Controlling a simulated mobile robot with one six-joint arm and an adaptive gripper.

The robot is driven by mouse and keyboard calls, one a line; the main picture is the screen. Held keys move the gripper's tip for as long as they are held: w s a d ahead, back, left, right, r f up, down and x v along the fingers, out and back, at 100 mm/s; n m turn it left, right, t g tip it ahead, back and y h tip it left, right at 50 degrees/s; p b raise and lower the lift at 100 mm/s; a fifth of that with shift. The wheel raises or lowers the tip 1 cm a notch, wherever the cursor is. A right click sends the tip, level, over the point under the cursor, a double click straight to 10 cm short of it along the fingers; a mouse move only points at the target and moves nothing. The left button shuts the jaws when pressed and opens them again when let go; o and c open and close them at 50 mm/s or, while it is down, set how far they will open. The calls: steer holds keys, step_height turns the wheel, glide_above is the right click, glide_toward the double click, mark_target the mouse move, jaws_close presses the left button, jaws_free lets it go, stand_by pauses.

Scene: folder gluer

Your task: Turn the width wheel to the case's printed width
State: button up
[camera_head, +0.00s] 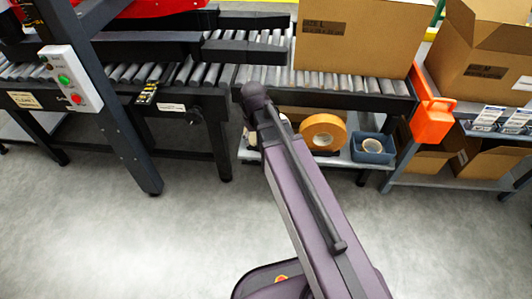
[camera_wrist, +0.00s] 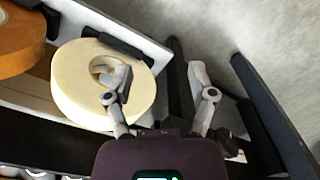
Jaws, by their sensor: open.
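A large cardboard case (camera_head: 350,40) stands on the roller conveyor in the head view. Its print reads "SIZE L"; the smaller line below is unreadable. No wheel can be made out there. My arm hides the gripper in the head view.
A control panel (camera_head: 70,79) with green and red buttons is on a dark post at left. Orange tape (camera_head: 323,132) and a blue bin (camera_head: 373,149) lie on the lower shelf. An orange holder (camera_head: 432,112) and open cartons stand at right. The floor in front is clear.

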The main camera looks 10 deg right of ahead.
steer(key=s+d, duration=0.1)
steer(key=s+f+m+b, duration=0.1)
steer(key=s, duration=0.1)
steer(key=s+d+f+m, duration=0.1)
steer(key=shift+s+d+f+b, duration=0.1)
steer(key=shift+s+d+b, duration=0.15)
steer(key=shift+d+b, duration=0.1)
step_height(320, 180, up, 37)
steer(key=s+d+m+p, duration=0.1)
steer(key=s+p, duration=0.1)
steer(key=p, duration=3.5)
steer(key=shift+s, duration=0.2)
steer(key=shift+d, duration=0.1)
